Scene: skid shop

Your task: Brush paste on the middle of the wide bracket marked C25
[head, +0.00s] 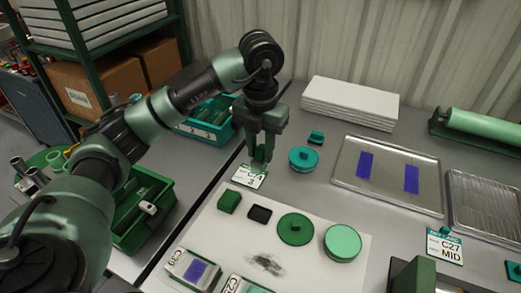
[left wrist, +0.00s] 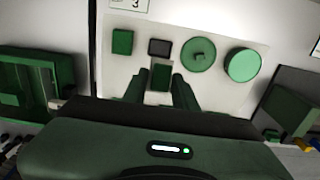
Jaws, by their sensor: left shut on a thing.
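My left gripper (head: 262,158) is shut on a small green thing (left wrist: 160,77), which shows between its fingers in the left wrist view. I cannot tell whether it is a brush. The gripper is over the table by a white card, beyond the white mat. Two pale brackets lie at the mat's near edge in the head view. The left one (head: 184,264) has a blue-violet patch and a label that looks like C29. The other (head: 236,284) is cut off by the frame, and its label is only partly legible. My right gripper is out of view.
The white mat (head: 318,273) holds a green block (head: 229,201), a dark pad (head: 260,213), a dark green disc (head: 296,229) and a light green tin (head: 342,242). A metal tray (head: 388,176) carries two blue-violet strips. A card (head: 445,246) reads C27 MID. Green bins stand left.

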